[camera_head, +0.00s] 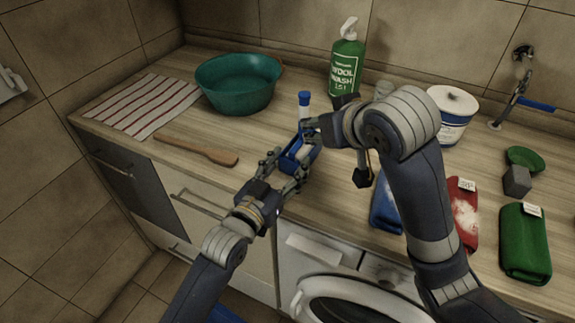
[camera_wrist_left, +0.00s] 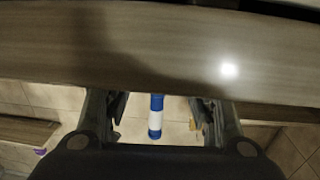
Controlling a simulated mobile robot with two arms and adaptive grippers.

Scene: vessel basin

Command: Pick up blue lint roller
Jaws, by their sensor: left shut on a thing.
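The blue lint roller (camera_head: 290,163) is by the counter's front edge, at the tips of my left gripper (camera_head: 285,173). My left gripper is shut on it. In the left wrist view a blue and white cylinder (camera_wrist_left: 155,118) shows between the two fingers of my left gripper (camera_wrist_left: 160,110). The fingers and shadow hide part of the roller. My right gripper (camera_head: 335,153) is above the counter just right of the roller. Its fingers are spread, one pointing left near the roller's far end and one hanging down. I see nothing held in it.
A teal basin (camera_head: 240,82), a striped towel (camera_head: 135,105) and a wooden paddle (camera_head: 196,149) lie to the left. A green wool wash bottle (camera_head: 347,68) and a white tub (camera_head: 452,112) stand behind. Folded red (camera_head: 464,205) and green (camera_head: 525,243) cloths lie to the right.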

